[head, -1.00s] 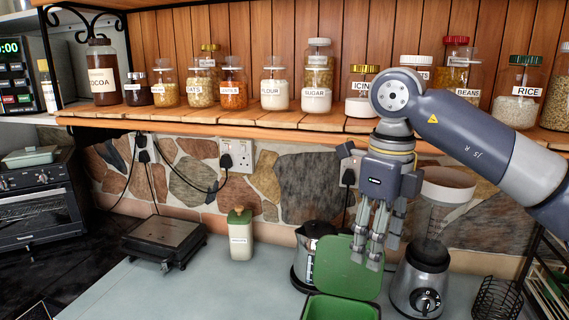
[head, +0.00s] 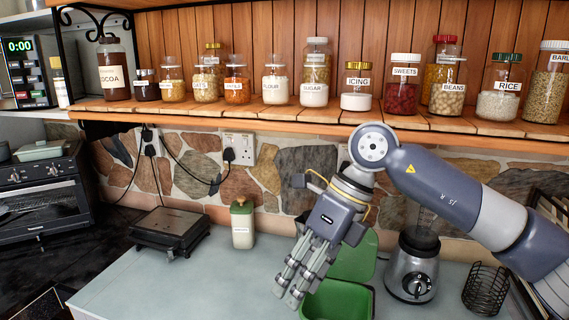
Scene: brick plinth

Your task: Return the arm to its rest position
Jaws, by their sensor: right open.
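My right arm comes in from the right in the head view. Its gripper (head: 304,272) points down and to the left, with its fingers open and nothing visible between them. It hangs above the counter, in front of a green container with a raised lid (head: 338,302), and hides part of it. I cannot tell whether the fingers touch the container's rim. My left gripper is not in view.
A blender base (head: 412,270) and a black wire basket (head: 486,290) stand right of the container. A cream canister (head: 242,224) and a dark grill (head: 170,232) stand left. A shelf (head: 400,120) with labelled jars runs above. The counter's front left is clear.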

